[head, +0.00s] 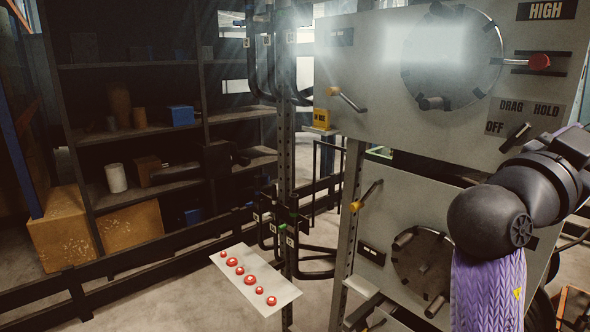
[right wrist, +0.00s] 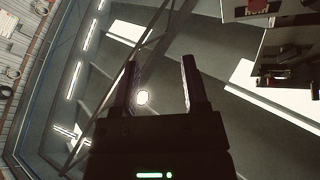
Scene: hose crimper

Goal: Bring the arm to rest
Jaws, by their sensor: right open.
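My right arm (head: 500,212) shows at the right of the head view, with a black rounded joint and a purple sleeved link below it. It is in front of the grey crimper panel (head: 375,65) and covers part of it. My right gripper (right wrist: 160,85) shows in the right wrist view, its two dark fingers apart with nothing between them. It does not show in the head view. My left gripper is in neither view.
The panel has a round dial (head: 420,88), a red-knobbed lever (head: 539,62), a DRAG HOLD OFF switch (head: 515,137) and yellow-tipped handles (head: 348,98). A white plate (head: 222,259) with several red buttons juts out at lower middle. Dark shelves (head: 140,133) stand at left. Floor shows between.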

